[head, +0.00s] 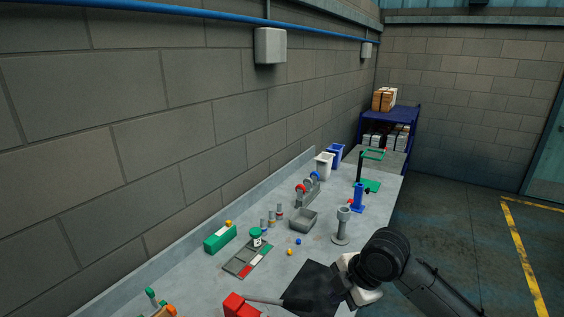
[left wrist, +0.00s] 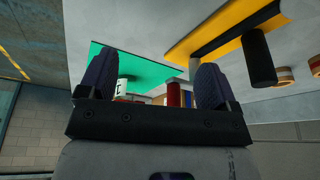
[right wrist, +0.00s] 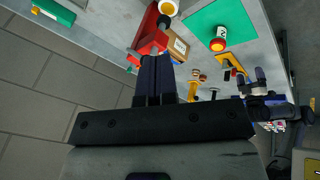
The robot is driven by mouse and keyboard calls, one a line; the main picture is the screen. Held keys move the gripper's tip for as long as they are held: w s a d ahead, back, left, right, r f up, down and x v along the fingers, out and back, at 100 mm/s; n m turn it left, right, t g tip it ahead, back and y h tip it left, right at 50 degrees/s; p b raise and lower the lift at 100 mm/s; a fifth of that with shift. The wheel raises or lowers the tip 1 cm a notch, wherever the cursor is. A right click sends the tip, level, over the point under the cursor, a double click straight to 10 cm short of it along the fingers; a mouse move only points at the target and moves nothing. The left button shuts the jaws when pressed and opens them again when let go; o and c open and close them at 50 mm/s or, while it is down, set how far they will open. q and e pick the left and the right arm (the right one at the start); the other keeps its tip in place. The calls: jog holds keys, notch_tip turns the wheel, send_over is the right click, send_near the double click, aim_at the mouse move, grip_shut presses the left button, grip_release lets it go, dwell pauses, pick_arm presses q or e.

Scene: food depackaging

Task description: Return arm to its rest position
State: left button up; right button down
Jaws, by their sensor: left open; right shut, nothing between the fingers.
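My right arm comes in at the lower right of the head view. Its gripper (head: 262,300) is near the red box (head: 238,305) at the bottom edge. In the right wrist view the right gripper (right wrist: 155,60) is shut and empty, its fingertips beside the red box (right wrist: 150,42) in the picture; I cannot tell if they touch. My left gripper (left wrist: 152,78) is open in the left wrist view, with no object held. A green panel (left wrist: 150,65) shows beyond its fingers. The left gripper does not show in the head view.
The long grey workbench (head: 205,275) runs along the block wall. On it stand a green box (head: 220,238), a grey bin (head: 303,221), a grey stand (head: 343,226) and a blue stand (head: 358,199). The floor to the right (head: 460,240) is clear.

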jog(key=s+d+r+m+t+h, duration=0.1)
jog(key=s+r+m+t+h, duration=0.15)
jog(key=r+m+t, duration=0.95)
jog(key=s+d+f+m+g+h, duration=0.15)
jog(key=s+d+f+m, duration=0.25)
jog(key=s+f, duration=0.55)
jog(key=s+d+f+m+g, duration=0.35)
jog(key=s+f, duration=0.35)
jog(key=f, duration=0.6)
jog(key=s+f+g, duration=0.6)
jog(key=s+f, duration=1)
jog(key=s, duration=0.3)
pick_arm(q)
notch_tip(320, 180, up, 14)
jog(key=p, duration=1.4)
jog(key=shift+r, duration=0.2)
pick_arm(e)
notch_tip(320, 180, up, 14)
jog(key=shift+d+m, duration=0.35)
jog(key=shift+s+r, duration=0.1)
